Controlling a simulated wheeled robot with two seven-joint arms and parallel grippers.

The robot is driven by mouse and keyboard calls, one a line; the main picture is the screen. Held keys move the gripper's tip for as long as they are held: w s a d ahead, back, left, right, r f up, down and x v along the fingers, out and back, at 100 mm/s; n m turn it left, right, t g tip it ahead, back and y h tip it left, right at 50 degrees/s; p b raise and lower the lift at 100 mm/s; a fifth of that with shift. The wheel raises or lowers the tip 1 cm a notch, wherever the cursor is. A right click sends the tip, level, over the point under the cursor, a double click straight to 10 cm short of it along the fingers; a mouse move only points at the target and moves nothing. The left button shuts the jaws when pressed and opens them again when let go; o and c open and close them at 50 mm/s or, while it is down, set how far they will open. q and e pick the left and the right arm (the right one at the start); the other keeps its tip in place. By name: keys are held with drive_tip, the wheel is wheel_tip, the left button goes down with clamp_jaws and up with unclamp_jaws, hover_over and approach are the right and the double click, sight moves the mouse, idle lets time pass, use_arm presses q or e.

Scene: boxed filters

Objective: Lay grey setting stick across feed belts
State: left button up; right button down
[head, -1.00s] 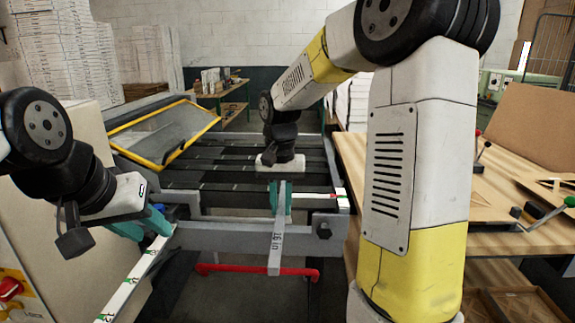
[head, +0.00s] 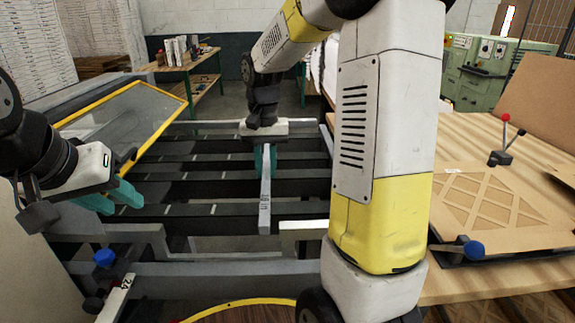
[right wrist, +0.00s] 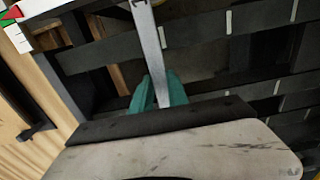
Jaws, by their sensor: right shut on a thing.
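The grey setting stick (head: 265,205) is a long flat bar with dark marks near its near end. My right gripper (head: 265,160) is shut on its far part, and the bar points from there towards me. In the head view it spans several dark feed belts (head: 190,211); I cannot tell whether it touches them. In the right wrist view the stick (right wrist: 148,45) runs up from between the teal fingers (right wrist: 160,95), with the belts (right wrist: 200,60) behind it. My left gripper (head: 112,197) is empty, fingers apart, at the left of the belts.
A yellow-framed screen (head: 125,120) leans at the left of the belts. A grey front rail (head: 210,275) with a blue knob (head: 104,258) crosses the near side. A wooden bench (head: 470,275) with a ribbed board (head: 490,205) and levers stands at the right.

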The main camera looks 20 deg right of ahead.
drive_tip(key=w+d+f, duration=0.2)
drive_tip(key=d, duration=0.4)
drive_tip(key=w+d+f, duration=0.2)
drive_tip(key=d, duration=0.4)
drive_tip(key=shift+d+f, duration=0.15)
drive_tip(key=shift+f, duration=0.2)
drive_tip(key=shift+f, duration=0.3)
drive_tip(key=c, duration=1.3)
unclamp_jaws()
drive_tip(key=shift+f, duration=0.1)
